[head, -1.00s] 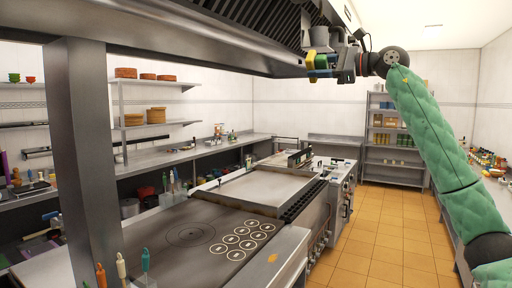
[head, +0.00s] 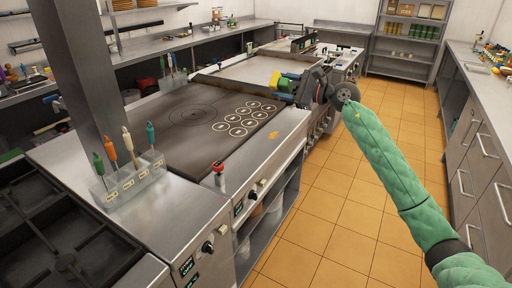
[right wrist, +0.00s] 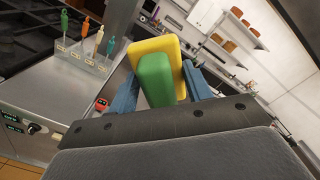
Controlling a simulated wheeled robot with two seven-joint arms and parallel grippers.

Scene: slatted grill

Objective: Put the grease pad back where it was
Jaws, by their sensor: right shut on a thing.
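The grease pad (head: 284,82) is a small block with a yellow layer and a green layer. My right gripper (head: 287,90) is shut on it and holds it near the right edge of the flat cooking plate (head: 170,140). In the right wrist view the pad (right wrist: 157,75) sits between the two blue fingers of the right gripper (right wrist: 165,85). My left gripper is in neither view now.
A clear holder (head: 130,180) with several coloured-handled tools stands on the steel counter, beside a grey post (head: 75,70). A small red-topped item (head: 219,175) and a flat orange patch (head: 273,134) are on the front steel ledge. The tiled floor (head: 340,215) is clear.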

